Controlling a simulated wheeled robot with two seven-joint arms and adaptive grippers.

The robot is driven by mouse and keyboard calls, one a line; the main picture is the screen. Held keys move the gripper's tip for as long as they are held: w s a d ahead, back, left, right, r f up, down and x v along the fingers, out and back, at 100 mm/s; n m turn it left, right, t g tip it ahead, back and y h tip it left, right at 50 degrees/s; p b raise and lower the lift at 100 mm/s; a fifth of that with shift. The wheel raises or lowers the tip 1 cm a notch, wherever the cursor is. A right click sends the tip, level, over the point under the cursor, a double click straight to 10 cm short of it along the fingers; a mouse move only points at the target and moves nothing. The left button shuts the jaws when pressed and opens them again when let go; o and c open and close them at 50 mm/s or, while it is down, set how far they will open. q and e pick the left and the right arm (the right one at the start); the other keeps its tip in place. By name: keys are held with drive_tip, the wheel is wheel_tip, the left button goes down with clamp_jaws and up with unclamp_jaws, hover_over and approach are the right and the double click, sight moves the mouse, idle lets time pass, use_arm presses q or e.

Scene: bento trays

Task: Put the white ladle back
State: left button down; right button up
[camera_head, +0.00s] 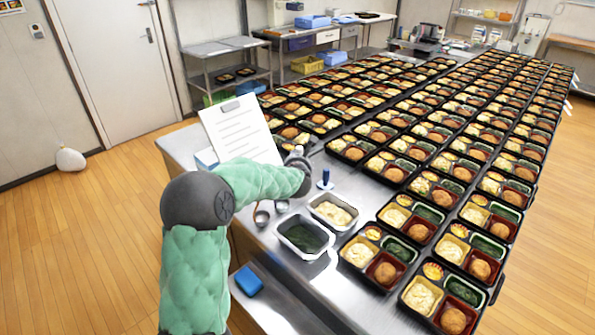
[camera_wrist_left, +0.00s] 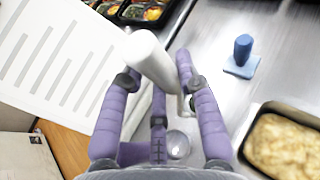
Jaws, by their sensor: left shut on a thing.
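The white ladle shows as a thick white handle (camera_wrist_left: 150,58) between the purple fingers of my left gripper (camera_wrist_left: 155,82) in the left wrist view. The gripper is shut on it. In the head view my left gripper (camera_head: 299,160) is over the metal table in front of the clipboard, with a bit of white showing at its tip. A shiny round bowl (camera_wrist_left: 178,144) shows below the fingers; I cannot tell whether it belongs to the held ladle. Two small metal ladle bowls (camera_head: 262,217) are near the table's left edge. My right gripper is not in view.
A white sheet on a clipboard (camera_head: 240,130) leans behind the gripper. A blue upright handle on a flat base (camera_head: 325,180) stands to the right. Trays of greens (camera_head: 283,225) and pale food (camera_head: 313,206) are in front. Rows of bento trays (camera_head: 390,215) fill the right.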

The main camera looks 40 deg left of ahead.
use_arm(q)
drive_tip(key=shift+w+a+f, duration=0.15)
drive_tip(key=shift+f, duration=0.05)
drive_tip(key=f, duration=0.1)
drive_tip(key=f+b, duration=0.1)
drive_tip(key=f, duration=0.1)
drive_tip(key=shift+w+a+f+b, duration=0.15)
drive_tip(key=shift+a+f+b, duration=0.05)
drive_tip(key=shift+f+b, duration=0.1)
drive_tip(key=shift+r, duration=0.1)
drive_tip(key=c, duration=0.9)
unclamp_jaws()
